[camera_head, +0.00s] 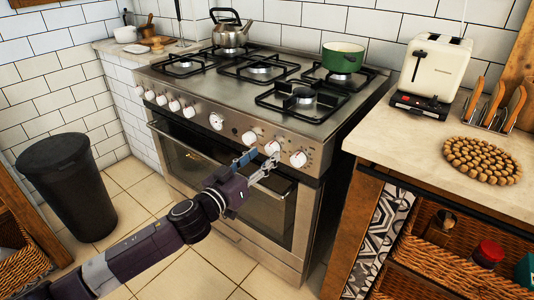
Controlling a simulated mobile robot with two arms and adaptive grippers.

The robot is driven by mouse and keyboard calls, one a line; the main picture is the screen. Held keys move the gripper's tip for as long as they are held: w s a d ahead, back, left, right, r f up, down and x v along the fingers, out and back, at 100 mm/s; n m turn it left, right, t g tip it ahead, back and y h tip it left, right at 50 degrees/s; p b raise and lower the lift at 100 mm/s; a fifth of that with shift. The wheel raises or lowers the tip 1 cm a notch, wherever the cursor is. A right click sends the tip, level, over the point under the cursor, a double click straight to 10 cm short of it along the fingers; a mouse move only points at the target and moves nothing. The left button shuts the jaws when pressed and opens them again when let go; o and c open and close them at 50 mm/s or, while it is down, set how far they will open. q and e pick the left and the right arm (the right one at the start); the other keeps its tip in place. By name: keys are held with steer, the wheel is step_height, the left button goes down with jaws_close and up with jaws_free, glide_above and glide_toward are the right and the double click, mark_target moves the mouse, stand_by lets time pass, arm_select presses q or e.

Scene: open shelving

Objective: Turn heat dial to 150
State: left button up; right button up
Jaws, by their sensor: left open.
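The stainless-steel stove (230,190) has a row of white dials along its front panel. A larger white dial (216,121) sits near the middle of the row. To its right are a white dial (249,138), another dial (272,147) and the rightmost dial (298,159). My left gripper (260,160) is open in front of the right-hand dials, with its fingers close to the second dial from the right. I cannot tell whether it touches that dial. The dial markings are too small to read. My right gripper is not in view.
A green pot (343,58) and a kettle (230,33) stand on the hob. A toaster (435,66) and a round cork trivet (482,160) are on the right counter (400,140). A black bin (68,185) stands on the floor at left.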

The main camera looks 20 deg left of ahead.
mark_target(272, 149)
arm_select(q)
steer(key=shift+x, duration=1.4)
steer(key=c, duration=1.2)
